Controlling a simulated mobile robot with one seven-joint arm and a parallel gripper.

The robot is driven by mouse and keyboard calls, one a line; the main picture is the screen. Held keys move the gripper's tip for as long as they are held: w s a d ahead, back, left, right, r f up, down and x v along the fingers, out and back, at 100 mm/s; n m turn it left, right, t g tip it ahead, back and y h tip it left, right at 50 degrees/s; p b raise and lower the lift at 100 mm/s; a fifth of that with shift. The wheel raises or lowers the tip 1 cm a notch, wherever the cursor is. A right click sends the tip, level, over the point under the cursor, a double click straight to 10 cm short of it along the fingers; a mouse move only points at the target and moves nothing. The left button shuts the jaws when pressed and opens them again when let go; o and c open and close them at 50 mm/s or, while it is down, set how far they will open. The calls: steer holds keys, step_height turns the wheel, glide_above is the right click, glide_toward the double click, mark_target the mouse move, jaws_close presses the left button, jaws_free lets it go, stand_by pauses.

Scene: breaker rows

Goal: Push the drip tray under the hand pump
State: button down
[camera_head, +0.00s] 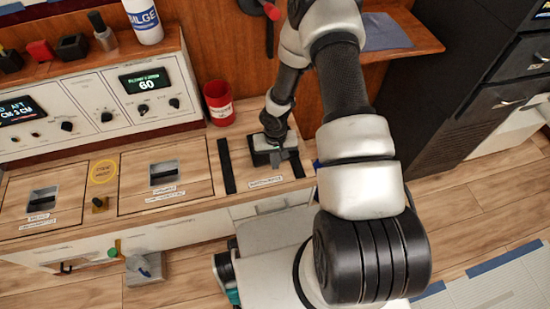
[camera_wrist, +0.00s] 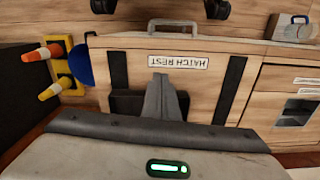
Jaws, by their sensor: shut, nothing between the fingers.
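My gripper (camera_head: 277,158) is low over the wooden counter panel labelled HATCH REST (camera_wrist: 205,100), between two black strips. Its fingers also show in the wrist view (camera_wrist: 165,95), closed together with nothing held. I cannot make out a drip tray in either view.
Two hatches (camera_head: 165,178) (camera_head: 42,200) lie flush in the counter to the left. A red cup (camera_head: 218,103) stands behind my gripper. Orange-and-white cones (camera_wrist: 45,52) on a yellow base and a blue round thing (camera_wrist: 80,65) are at the wrist view's left.

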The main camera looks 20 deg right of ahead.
step_height(320, 180, down, 6)
steer(key=shift+f+b, duration=0.1)
steer(key=shift+b, duration=0.6)
steer(key=w, duration=0.2)
steer(key=shift+w+d+r, duration=0.2)
steer(key=shift+w+r, duration=0.25)
steer(key=shift+w, duration=0.6)
steer(key=w+b, duration=0.1)
steer(key=w, duration=0.1)
steer(key=w+b, duration=0.2)
steer(key=w, duration=0.1)
steer(key=w+d+f+b, duration=0.1)
steer(key=w, duration=0.2)
steer(key=shift+b, duration=0.4)
steer(key=w, duration=0.7)
steer(key=w+d, duration=0.1)
steer(key=w, duration=0.3)
steer(key=shift+d+r, duration=0.1)
steer(key=shift+r, duration=0.3)
steer(key=shift+w+r, duration=0.1)
steer(key=shift+w, duration=0.6)
